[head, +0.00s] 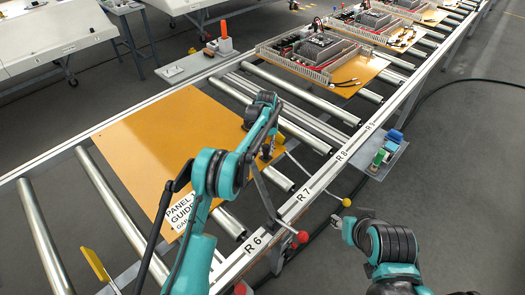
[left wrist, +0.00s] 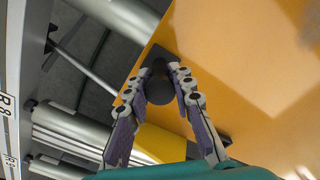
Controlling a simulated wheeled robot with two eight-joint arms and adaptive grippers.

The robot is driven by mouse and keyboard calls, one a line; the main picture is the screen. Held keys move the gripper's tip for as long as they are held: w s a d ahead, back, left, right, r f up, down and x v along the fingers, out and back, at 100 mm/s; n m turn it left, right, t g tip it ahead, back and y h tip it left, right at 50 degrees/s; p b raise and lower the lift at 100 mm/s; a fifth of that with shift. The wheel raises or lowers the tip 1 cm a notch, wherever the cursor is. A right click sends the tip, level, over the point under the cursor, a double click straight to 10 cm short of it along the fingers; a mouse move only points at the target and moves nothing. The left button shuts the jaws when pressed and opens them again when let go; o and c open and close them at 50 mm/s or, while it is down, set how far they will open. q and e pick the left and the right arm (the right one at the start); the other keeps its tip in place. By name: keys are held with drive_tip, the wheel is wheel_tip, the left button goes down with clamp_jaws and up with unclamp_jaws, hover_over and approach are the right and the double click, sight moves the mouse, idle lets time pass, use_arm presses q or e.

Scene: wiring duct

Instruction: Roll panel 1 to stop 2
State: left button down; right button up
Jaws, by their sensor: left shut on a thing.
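Panel 1 (head: 165,140) is a flat orange board lying on the rollers, with a white label (head: 183,208) at its near corner. My left gripper (head: 268,150) is at the panel's right edge. In the left wrist view my left gripper (left wrist: 160,72) is shut on a dark round knob (left wrist: 160,92) at the panel's edge (left wrist: 230,60). A yellow piece (left wrist: 157,143) shows beside the panel there. A yellow stop plate (head: 95,264) stands up at the near left. I cannot tell which stop is 2. My right gripper (head: 342,226) is outside the rail, away from the panel; its jaws are unclear.
A red-ball lever (head: 303,237) and a yellow-ball lever (head: 347,202) stick out by the rail marked R6 to R9. Several wired panels (head: 318,55) stand farther up the rollers. Blue and green items (head: 388,148) sit on a side shelf. Bare rollers (head: 45,235) lie at the left.

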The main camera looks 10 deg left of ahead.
use_arm(q)
drive_tip(key=shift+w+d+r, duration=0.1)
drive_tip(key=shift+w+d, duration=0.05)
drive_tip(key=c, duration=1.4)
unclamp_jaws()
drive_tip(key=shift+w+d, duration=0.1)
drive_tip(key=shift+w, duration=0.05)
wheel_tip(320, 180, up, 12)
drive_tip(key=shift+f, duration=0.1)
